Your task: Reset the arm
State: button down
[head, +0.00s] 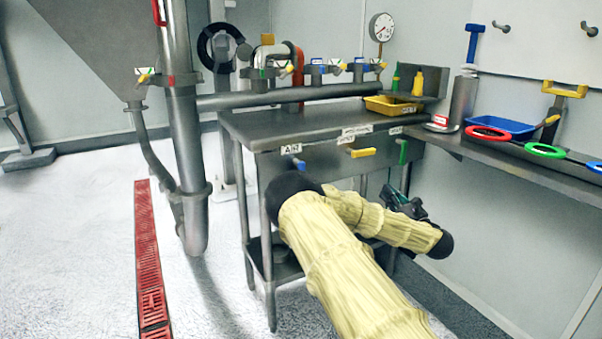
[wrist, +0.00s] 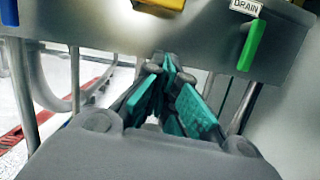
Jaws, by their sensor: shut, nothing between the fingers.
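My arm, in a pale yellow sleeve, reaches forward in the head view to just in front of the steel bench (head: 300,128). My gripper (head: 402,203) is partly hidden by the arm there. In the wrist view my gripper (wrist: 165,72) is shut and empty, its teal-padded fingers together at the tips. It points at the bench's front panel (wrist: 200,38), below a yellow handle (wrist: 165,4). A green handle (wrist: 252,45) under a DRAIN label is to its right.
A blue handle (head: 299,163), yellow handle (head: 362,153) and green handle (head: 402,152) jut from the bench front. A wall shelf (head: 520,165) with a blue tray (head: 500,127) is at right. A red floor grate (head: 150,265) runs along the open floor at left.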

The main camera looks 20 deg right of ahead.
jog(key=s+a+f+m+g+h, duration=0.1)
jog(key=s+f+m+g+h, duration=0.15)
jog(key=s+f+m, duration=0.5)
jog(key=s+a+f+m+g+h, duration=0.1)
jog(key=s+f+m+g+h, duration=0.3)
jog(key=f, duration=0.6)
jog(key=s+a+f+m+g+h, duration=0.1)
jog(key=s+f+m, duration=0.1)
jog(key=f+m, duration=0.6)
jog(key=s+a+f+m+g+y, duration=0.3)
jog(key=s+a+f+m+g, duration=0.7)
jog(key=s+a+f, duration=0.95)
jog(key=s+a+r+m+g+y, duration=0.3)
jog(key=s+a+m, duration=0.4)
jog(key=s+a, duration=1)
notch_tip(320, 180, up, 30)
jog(key=w+p, duration=0.1)
jog(key=p, duration=3)
